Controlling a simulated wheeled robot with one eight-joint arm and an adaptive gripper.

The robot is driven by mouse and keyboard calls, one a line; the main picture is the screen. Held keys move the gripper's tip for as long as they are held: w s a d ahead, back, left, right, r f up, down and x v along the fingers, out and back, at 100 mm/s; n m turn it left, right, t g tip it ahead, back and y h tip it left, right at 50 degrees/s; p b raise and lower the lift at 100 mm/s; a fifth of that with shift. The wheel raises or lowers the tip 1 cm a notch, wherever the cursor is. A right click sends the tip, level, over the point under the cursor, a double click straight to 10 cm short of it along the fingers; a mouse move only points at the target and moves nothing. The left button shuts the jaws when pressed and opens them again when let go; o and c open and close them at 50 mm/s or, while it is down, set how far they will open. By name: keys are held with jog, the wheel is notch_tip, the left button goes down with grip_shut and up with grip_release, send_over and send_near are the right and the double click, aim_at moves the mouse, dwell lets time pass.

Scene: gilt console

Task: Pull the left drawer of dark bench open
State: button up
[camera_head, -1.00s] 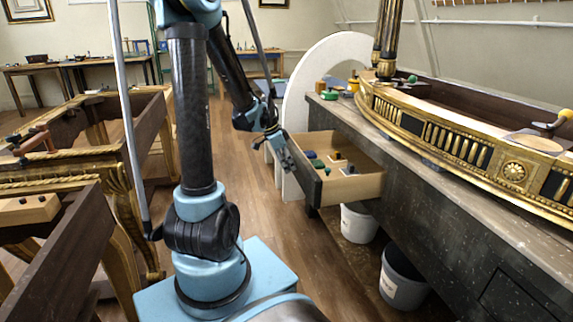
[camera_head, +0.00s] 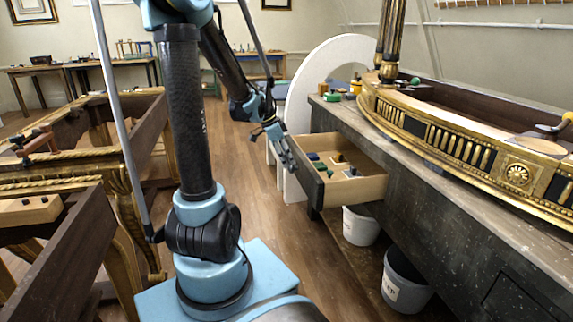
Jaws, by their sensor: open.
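The dark bench (camera_head: 455,232) runs along the right side, with a pale worn top edge. Its left drawer (camera_head: 362,188) stands pulled out toward the aisle, with light wooden sides and a dark front panel (camera_head: 304,172). Several small green, dark and pale items lie inside it. My gripper (camera_head: 287,153) is open at the far end of my arm, just left of the drawer's dark front near its upper edge. I cannot tell whether it touches the front. The drawer's handle is not visible from here.
A gilt console (camera_head: 470,150) rests on the bench top. A white arched panel (camera_head: 300,100) is behind the drawer. Gilt frames (camera_head: 70,165) stand at left. Wooden floor (camera_head: 290,235) is clear between.

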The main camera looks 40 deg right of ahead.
jog(key=v, duration=0.7)
jog(key=shift+r, duration=0.25)
jog(key=shift+a, duration=0.2)
jog(key=a+f+n+t+y, duration=0.1)
jog(key=a+n+t, duration=0.2)
jog(key=a+n, duration=1.25)
jog(key=s+a+f+n+y, duration=0.1)
jog(key=s+a+f+n, duration=0.2)
jog(key=a, duration=0.8)
jog(key=s+a+f+n+t+y, duration=0.1)
jog(key=s+a+f+n, duration=0.3)
jog(key=a, duration=0.8)
jog(key=shift+s+a+f+y, duration=0.25)
jog(key=shift+s+f+y, duration=0.35)
jog(key=shift+f, duration=0.05)
jog(key=shift+c, duration=0.2)
